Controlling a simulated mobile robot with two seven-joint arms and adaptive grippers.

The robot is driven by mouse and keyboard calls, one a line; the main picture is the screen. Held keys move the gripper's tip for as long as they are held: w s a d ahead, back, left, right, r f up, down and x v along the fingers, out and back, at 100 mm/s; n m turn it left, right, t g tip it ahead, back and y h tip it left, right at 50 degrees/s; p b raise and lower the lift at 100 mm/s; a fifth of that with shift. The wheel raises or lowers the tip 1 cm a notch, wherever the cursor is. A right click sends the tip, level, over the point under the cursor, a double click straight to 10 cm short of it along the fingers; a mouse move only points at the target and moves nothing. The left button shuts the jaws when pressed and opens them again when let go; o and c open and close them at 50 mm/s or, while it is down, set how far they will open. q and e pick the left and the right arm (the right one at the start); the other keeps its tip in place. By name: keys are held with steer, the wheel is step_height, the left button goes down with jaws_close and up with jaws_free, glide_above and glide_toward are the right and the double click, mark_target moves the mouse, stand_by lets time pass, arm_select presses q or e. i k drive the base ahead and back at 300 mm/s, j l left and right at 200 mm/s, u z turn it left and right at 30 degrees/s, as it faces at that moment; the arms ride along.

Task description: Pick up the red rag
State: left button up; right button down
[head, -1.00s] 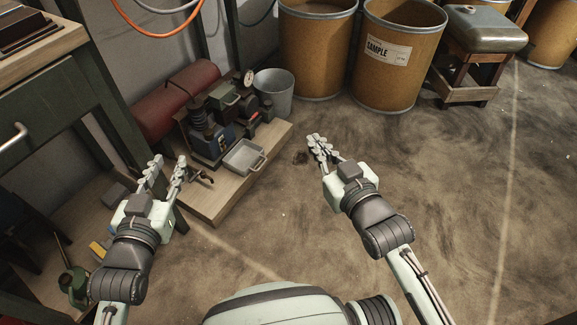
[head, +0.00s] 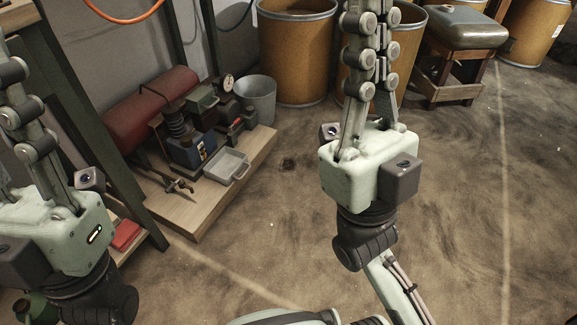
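A small, flat red thing (head: 125,234), possibly the red rag, lies at the lower left of the head view beside the dark green bench leg. I cannot tell whether it is cloth. My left gripper (head: 14,70) is raised at the left edge, to the left of the red thing and apart from it. Its fingers are partly cut off, so its opening is unclear. My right gripper (head: 371,40) points up in front of the drums, far to the right of the red thing. Its fingers are close together with nothing visible between them.
A wooden platform (head: 205,215) holds tools and a grey metal tray (head: 227,166). A red cylinder (head: 150,108) lies behind it. The concrete floor (head: 460,200) at right is clear.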

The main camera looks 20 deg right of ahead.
mark_target(128, 230)
steer(key=u, duration=0.95)
